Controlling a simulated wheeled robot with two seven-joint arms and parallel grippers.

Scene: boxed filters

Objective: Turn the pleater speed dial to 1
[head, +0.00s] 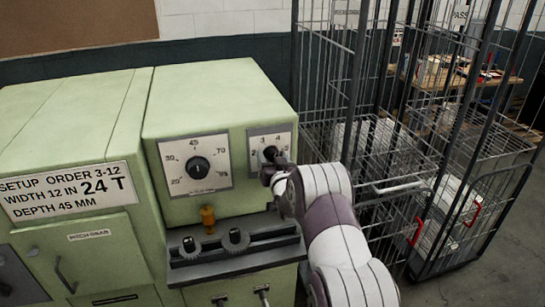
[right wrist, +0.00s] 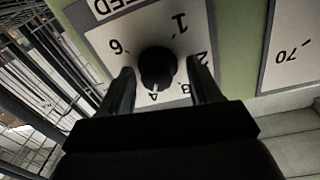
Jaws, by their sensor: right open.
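The pleater speed dial is a round black knob (right wrist: 158,66) on a white numbered plate (right wrist: 110,38), which looks upside down in the right wrist view. Its pale pointer mark points to what looks like the 4; the 1 lies on the opposite side. My right gripper (right wrist: 163,85) is open, with one finger on each side of the knob; I cannot tell whether they touch it. In the head view, my right gripper (head: 268,170) is at the plate (head: 285,136) and covers part of it. My left gripper is not in view.
A larger dial (head: 199,168) with its own plate sits left of the speed plate on the green machine (head: 220,95). Below are a brass-coloured fitting (head: 208,219) and a dark ledge with two small knobs (head: 236,238). Wire cage trolleys (head: 345,90) stand close on the right.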

